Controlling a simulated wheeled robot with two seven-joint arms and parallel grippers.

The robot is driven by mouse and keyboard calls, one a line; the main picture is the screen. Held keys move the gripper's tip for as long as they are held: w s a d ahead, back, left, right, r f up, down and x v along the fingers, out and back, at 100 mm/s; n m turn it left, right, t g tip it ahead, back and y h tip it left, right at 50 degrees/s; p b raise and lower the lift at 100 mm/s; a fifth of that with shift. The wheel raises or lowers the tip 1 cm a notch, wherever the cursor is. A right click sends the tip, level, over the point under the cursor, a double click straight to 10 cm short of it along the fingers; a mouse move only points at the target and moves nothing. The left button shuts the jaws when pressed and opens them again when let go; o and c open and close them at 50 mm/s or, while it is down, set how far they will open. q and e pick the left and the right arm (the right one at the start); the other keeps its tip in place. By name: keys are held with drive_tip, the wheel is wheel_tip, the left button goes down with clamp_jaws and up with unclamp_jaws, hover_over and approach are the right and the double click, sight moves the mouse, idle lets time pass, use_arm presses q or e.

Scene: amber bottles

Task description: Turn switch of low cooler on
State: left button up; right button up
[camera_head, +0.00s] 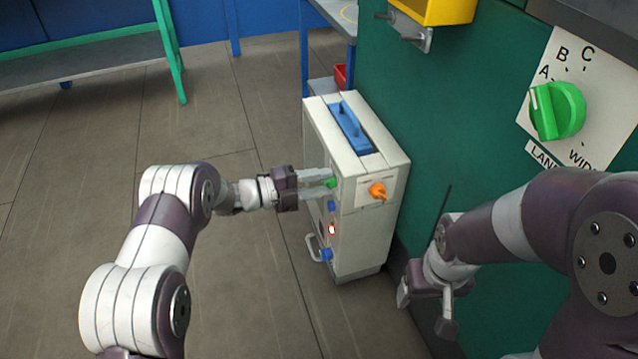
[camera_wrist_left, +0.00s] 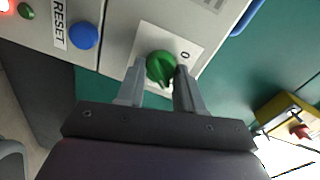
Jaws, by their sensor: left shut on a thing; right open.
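The low cooler (camera_head: 350,215) is a cream box standing on the floor against the green wall. Its green switch (camera_wrist_left: 161,68) is a round knob on a white plate marked 0, and it also shows in the head view (camera_head: 331,182). My left gripper (camera_wrist_left: 158,75) is shut on the green switch, one finger on each side of it. In the head view my left gripper (camera_head: 322,182) reaches the cooler's front from the left. The fingers partly hide the switch. My right gripper (camera_head: 425,305) is open and empty, low beside the green wall.
An orange knob (camera_head: 378,191) sits on the cooler's side face. A blue button (camera_wrist_left: 83,36) beside a RESET label is near the switch. A larger green dial (camera_head: 557,110) marked A, B, C is on the wall. The floor (camera_head: 230,290) left of the cooler is clear.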

use_arm(q)
drive_tip(key=shift+f+m, duration=0.1)
drive_tip(key=shift+m, duration=0.5)
drive_tip(key=o, duration=1)
drive_tip(key=shift+o, duration=0.2)
drive_tip(key=shift+s+a, duration=0.1)
drive_tip(key=shift+a, duration=0.25)
drive_tip(key=p+v, duration=0.4)
drive_tip(key=v, duration=0.8)
